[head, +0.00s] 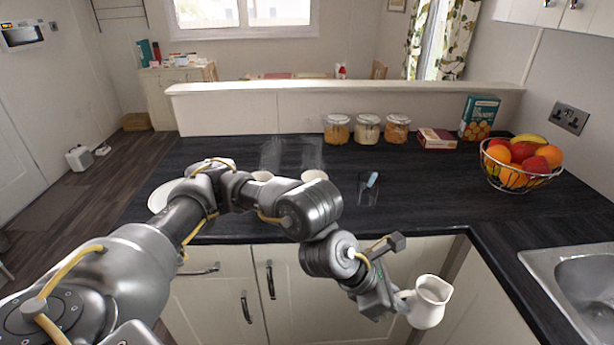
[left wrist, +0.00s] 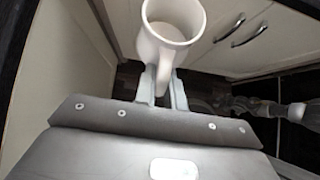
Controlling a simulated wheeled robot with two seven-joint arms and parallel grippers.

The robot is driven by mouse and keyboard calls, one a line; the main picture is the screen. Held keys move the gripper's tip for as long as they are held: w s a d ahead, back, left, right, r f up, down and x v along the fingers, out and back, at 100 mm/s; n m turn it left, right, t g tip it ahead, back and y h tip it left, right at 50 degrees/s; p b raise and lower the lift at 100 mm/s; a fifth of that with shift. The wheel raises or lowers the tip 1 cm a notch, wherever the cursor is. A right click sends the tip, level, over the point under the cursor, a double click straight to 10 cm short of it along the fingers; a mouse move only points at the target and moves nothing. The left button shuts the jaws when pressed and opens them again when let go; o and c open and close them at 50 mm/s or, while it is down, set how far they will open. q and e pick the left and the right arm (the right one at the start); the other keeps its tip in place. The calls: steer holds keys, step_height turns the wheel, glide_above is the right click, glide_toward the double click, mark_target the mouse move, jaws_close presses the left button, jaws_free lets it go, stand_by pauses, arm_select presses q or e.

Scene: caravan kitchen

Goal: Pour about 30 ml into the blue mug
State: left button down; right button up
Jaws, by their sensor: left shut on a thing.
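My left gripper (head: 397,301) is shut on the handle of a white jug (head: 428,302). It holds the jug in front of the counter's cabinets, off the worktop, roughly upright. In the left wrist view the fingers (left wrist: 163,88) grip the handle, and the white jug (left wrist: 172,22) shows its open top; I cannot tell how much liquid is inside. I see no mug that is clearly blue. My right gripper is not in view.
A clear glass (head: 367,192) with a light blue item stands on the dark worktop (head: 420,195). Several jars, boxes and a fruit basket (head: 520,165) stand farther back and right. A sink (head: 585,290) is at lower right.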

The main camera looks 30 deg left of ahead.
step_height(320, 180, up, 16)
steer(key=p, duration=1.5)
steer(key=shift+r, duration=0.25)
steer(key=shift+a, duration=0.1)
